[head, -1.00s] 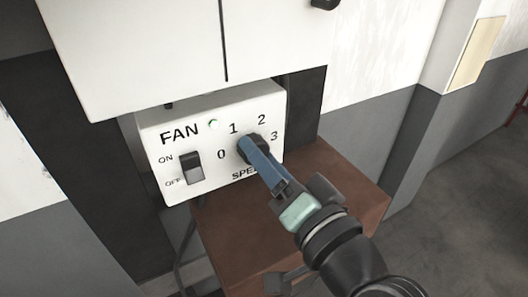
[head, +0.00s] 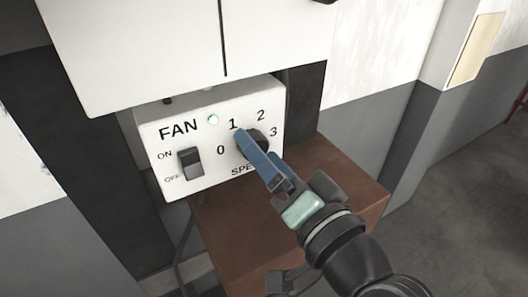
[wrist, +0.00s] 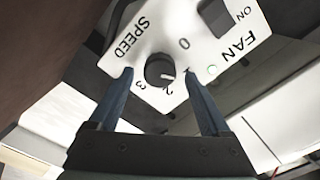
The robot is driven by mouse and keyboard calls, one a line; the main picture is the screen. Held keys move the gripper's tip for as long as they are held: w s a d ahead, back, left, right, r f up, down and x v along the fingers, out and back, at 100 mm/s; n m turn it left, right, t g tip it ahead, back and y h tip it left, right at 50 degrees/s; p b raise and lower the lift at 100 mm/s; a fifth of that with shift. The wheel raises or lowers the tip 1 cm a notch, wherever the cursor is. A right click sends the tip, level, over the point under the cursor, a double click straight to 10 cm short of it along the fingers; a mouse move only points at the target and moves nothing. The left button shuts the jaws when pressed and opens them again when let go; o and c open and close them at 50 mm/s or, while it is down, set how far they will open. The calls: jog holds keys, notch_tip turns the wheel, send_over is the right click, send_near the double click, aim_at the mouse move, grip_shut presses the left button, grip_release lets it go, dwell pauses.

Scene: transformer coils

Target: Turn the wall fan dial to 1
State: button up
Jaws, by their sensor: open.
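The fan dial (head: 261,140) is a dark round knob on the white fan box (head: 182,108), beside the numbers 0, 1, 2 and 3. In the wrist view the dial (wrist: 158,68) shows a white mark that points roughly between 1 and 2; I cannot tell exactly where. My gripper (head: 244,140) is at the dial and partly hides it in the head view. In the wrist view my gripper (wrist: 159,73) is open, with one blue finger on each side of the dial and visible gaps between. Contact is not seen.
An on/off rocker switch (head: 190,163) and a small greenish lamp (head: 213,119) sit left of the dial. A white cabinet (head: 150,50) hangs just above the box. A brown surface (head: 345,190) lies below it. Open floor (head: 470,200) is at the right.

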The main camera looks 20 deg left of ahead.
jog(key=b+v, duration=0.4)
jog(key=v, duration=0.8)
jog(key=shift+s+d, duration=0.25)
